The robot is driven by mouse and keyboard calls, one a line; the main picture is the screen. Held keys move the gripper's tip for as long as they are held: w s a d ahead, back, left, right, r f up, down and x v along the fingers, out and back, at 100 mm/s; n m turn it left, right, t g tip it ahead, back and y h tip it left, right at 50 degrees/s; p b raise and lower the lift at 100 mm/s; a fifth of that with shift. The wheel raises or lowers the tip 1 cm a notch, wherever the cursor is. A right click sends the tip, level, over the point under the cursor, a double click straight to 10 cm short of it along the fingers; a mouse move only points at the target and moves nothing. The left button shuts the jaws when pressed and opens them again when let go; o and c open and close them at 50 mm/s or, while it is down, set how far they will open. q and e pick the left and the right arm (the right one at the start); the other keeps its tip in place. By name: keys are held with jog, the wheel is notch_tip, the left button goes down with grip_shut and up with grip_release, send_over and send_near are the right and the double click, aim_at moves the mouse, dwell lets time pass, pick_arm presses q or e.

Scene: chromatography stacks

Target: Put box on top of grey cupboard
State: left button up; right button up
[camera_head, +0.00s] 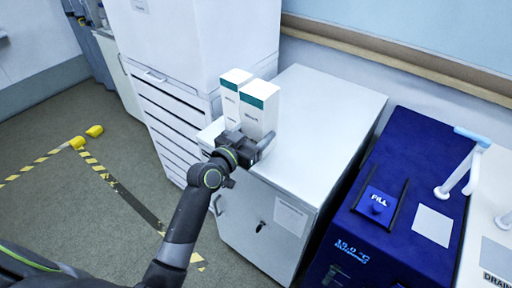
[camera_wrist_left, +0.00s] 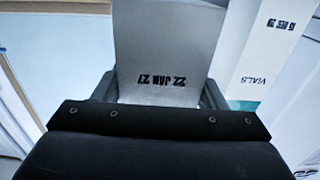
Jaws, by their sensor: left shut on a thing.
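A white box with a teal top band (camera_head: 258,108) is held in my left gripper (camera_head: 250,146), over the front left part of the grey cupboard's (camera_head: 335,115) top. It is upright; I cannot tell whether its base touches the top. In the left wrist view this box (camera_wrist_left: 165,45) sits between the fingers and reads "22 JAN 27". A second, similar white box (camera_head: 231,97) stands just behind and left of it, and shows at the right in the wrist view (camera_wrist_left: 268,50), marked "VIALS". My right gripper is not in view.
A tall white cabinet with drawers (camera_head: 185,45) stands left of the cupboard. A dark blue instrument (camera_head: 420,160) stands to its right, with a white unit beyond. The cupboard top's middle and right are clear. A wooden rail (camera_head: 400,60) runs along the wall behind.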

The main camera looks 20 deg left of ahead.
pick_arm(q)
jog(key=shift+f+b, duration=0.5)
jog(key=shift+f, duration=1.6)
jog(key=shift+f, duration=0.2)
jog(key=o, duration=1.1)
jog(key=shift+r, duration=0.15)
